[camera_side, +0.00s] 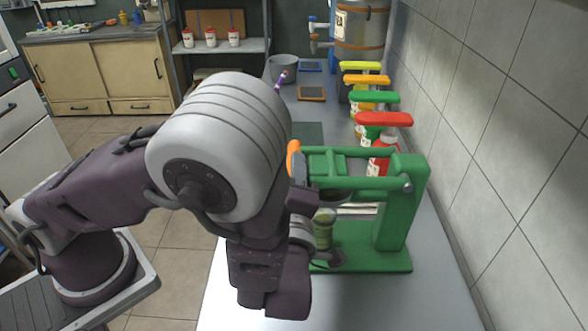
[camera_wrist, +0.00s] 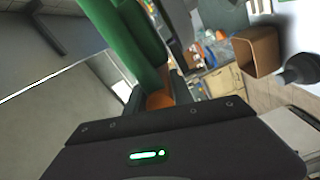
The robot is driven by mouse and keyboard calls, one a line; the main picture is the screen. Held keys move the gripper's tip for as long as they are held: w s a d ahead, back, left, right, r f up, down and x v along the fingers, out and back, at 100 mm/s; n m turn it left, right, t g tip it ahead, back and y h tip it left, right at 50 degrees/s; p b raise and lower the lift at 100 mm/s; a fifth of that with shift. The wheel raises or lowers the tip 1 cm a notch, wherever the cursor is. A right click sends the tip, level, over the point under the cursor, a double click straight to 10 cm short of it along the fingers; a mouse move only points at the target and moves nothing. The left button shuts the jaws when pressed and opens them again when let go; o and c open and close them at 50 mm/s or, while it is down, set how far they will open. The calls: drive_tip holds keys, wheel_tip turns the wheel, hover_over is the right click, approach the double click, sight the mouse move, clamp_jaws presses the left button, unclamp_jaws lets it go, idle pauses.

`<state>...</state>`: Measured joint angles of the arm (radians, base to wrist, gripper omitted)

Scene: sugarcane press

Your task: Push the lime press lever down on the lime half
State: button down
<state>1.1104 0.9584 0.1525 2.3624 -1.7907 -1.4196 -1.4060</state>
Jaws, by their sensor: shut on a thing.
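The green lime press (camera_side: 398,210) stands on the counter, its upright post on the right. Its lever (camera_side: 340,165) reaches left from the post and lies about level, low over the cup. The lever's orange handle (camera_side: 293,160) shows at its left end, beside my wrist. My gripper (camera_wrist: 160,97) is shut on the orange handle; in the wrist view the green lever (camera_wrist: 130,40) runs up and away from it. The fingers are mostly hidden in the side view. A glass (camera_side: 323,230) stands under the cup. I cannot see the lime half.
Several bottles with coloured tops, the nearest red (camera_side: 384,120), stand in a row behind the press by the tiled wall. A grey pot (camera_side: 282,68) and a large metal container (camera_side: 360,30) are farther back. The counter in front of the press is clear.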

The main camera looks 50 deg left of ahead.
drive_tip(key=shift+d+f, duration=0.15)
drive_tip(key=shift+f, duration=0.15)
drive_tip(key=c, duration=1.1)
unclamp_jaws()
drive_tip(key=shift+w, duration=0.1)
drive_tip(key=shift+c, duration=0.2)
drive_tip(key=v, duration=0.7)
drive_tip(key=shift+r, duration=0.1)
